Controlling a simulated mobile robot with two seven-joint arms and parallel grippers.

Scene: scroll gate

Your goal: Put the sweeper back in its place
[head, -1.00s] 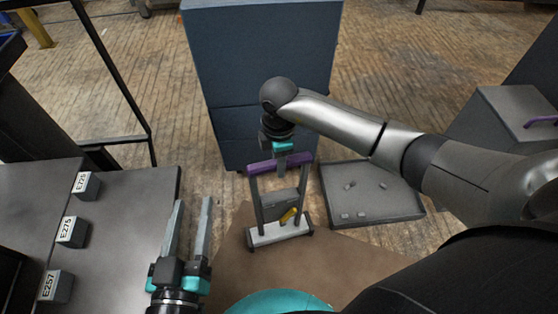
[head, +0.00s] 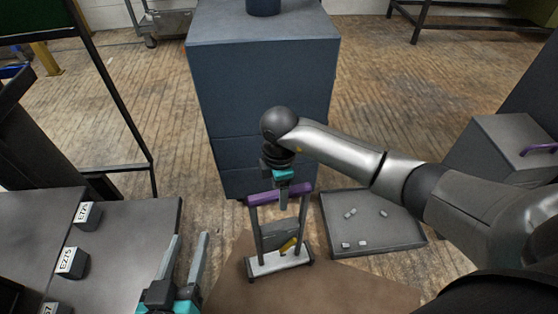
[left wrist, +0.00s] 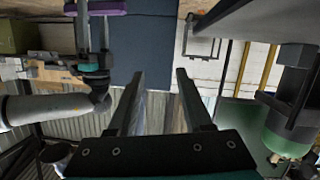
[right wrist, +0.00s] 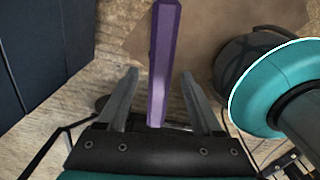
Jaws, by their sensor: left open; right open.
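The sweeper (head: 282,262) stands upright on its flat base, a grey frame with a purple bar handle (head: 279,194) on top and a yellow part low down. My right gripper (head: 284,203) is at the handle from above. In the right wrist view the purple handle (right wrist: 162,50) runs between its open fingers, with gaps visible on both sides. My left gripper (head: 189,238) is open and empty beside the dark bench at the left. In the left wrist view nothing is between its fingers (left wrist: 160,72). The sweeper's place cannot be made out for certain.
A grey tray (head: 400,238) with several small pieces lies right of the sweeper. A blue cabinet (head: 265,90) stands behind it. Labelled blocks sit on the left bench (head: 130,235). A grey box (head: 500,140) with a purple handle is at the right.

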